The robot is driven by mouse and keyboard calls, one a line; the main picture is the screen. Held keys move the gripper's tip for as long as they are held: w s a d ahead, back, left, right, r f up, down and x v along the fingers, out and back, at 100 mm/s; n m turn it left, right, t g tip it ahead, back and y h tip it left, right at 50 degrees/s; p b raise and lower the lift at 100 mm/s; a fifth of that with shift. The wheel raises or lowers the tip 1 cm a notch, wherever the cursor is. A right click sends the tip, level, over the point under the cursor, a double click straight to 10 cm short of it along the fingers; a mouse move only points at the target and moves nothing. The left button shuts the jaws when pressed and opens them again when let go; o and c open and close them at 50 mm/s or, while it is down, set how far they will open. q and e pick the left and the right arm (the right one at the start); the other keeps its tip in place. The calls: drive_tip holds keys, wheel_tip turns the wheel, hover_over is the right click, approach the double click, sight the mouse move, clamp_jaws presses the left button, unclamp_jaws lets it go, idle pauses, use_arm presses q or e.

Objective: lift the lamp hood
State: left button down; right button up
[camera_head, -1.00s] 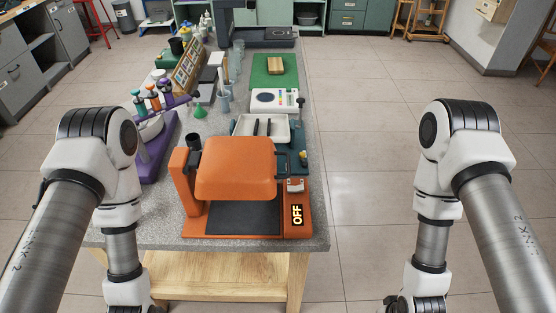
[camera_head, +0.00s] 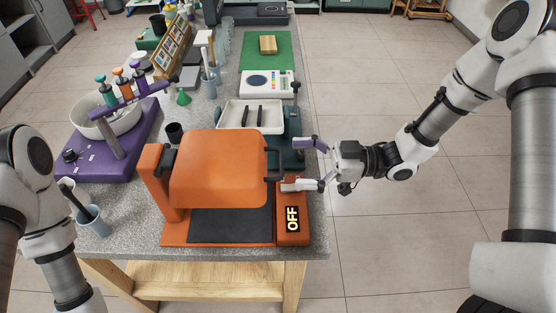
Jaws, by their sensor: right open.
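The orange lamp hood (camera_head: 218,168) is a rounded cover over a dark flat pad (camera_head: 230,226) on an orange base (camera_head: 291,238) at the near end of the bench. The base has a lit OFF display (camera_head: 292,219). A dark handle (camera_head: 273,164) is on the hood's right side. My right gripper (camera_head: 292,165) comes in from the right and is open. Its two fingers are apart near the handle; I cannot tell whether they touch it. Of my left arm only links show at the left edge; its gripper is not in view.
A purple stand (camera_head: 119,152) with a white bowl (camera_head: 108,122) is on the left. A white tray (camera_head: 265,113) and a white scale (camera_head: 267,84) are behind the hood. Floor right of the bench is clear.

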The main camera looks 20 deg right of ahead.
sight(281, 161)
drive_tip(key=x, duration=0.3)
drive_tip(key=shift+w+a+f, duration=0.1)
drive_tip(key=shift+w+a, duration=0.05)
drive_tip(key=shift+a, duration=0.2)
